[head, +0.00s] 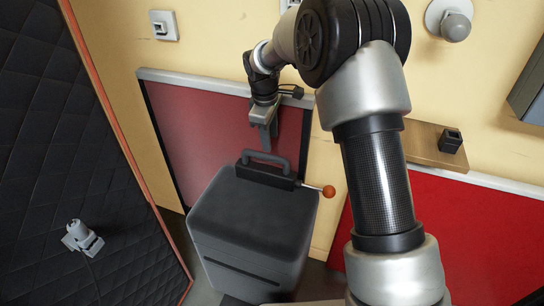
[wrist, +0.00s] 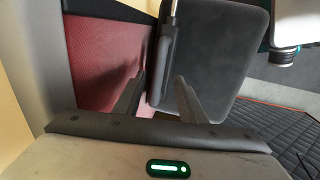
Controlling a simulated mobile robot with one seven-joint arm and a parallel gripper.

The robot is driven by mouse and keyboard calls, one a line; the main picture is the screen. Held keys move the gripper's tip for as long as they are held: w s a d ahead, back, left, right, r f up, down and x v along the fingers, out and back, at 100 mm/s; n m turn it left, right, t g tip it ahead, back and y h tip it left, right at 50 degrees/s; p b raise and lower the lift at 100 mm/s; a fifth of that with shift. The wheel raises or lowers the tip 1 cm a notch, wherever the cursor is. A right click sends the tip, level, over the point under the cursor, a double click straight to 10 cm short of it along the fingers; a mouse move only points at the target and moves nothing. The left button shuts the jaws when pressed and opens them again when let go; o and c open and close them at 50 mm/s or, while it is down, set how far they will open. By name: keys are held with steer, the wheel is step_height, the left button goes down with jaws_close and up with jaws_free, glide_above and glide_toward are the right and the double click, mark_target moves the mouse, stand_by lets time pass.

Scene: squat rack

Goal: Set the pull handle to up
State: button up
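A dark grey box-like case (head: 255,220) stands in front of the wall in the head view. A dark loop handle (head: 265,157) sits at the back edge of its top, and I take it for the pull handle. A rod with an orange ball (head: 328,191) sticks out to the right of the handle's base. My gripper (head: 264,138) points down just above the handle. In the wrist view my gripper (wrist: 158,92) is open, its two fingers apart. The handle (wrist: 167,50) lies along the case's edge (wrist: 228,45), in line with the gap. I cannot tell whether a finger touches it.
A red panel (head: 200,130) with a pale top edge is behind the case. A quilted dark panel (head: 50,130) stands at the left. A wooden shelf (head: 425,143) with a small black object and a second red panel (head: 470,230) are at the right.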

mark_target(272, 156)
steer(key=f, duration=0.2)
steer(key=w+f+b, duration=0.1)
steer(key=f, duration=0.5)
steer(key=shift+w+d+f+b, duration=0.1)
steer(key=shift+w+d+b, duration=0.15)
steer(key=shift+d+b, duration=0.1)
jaws_close()
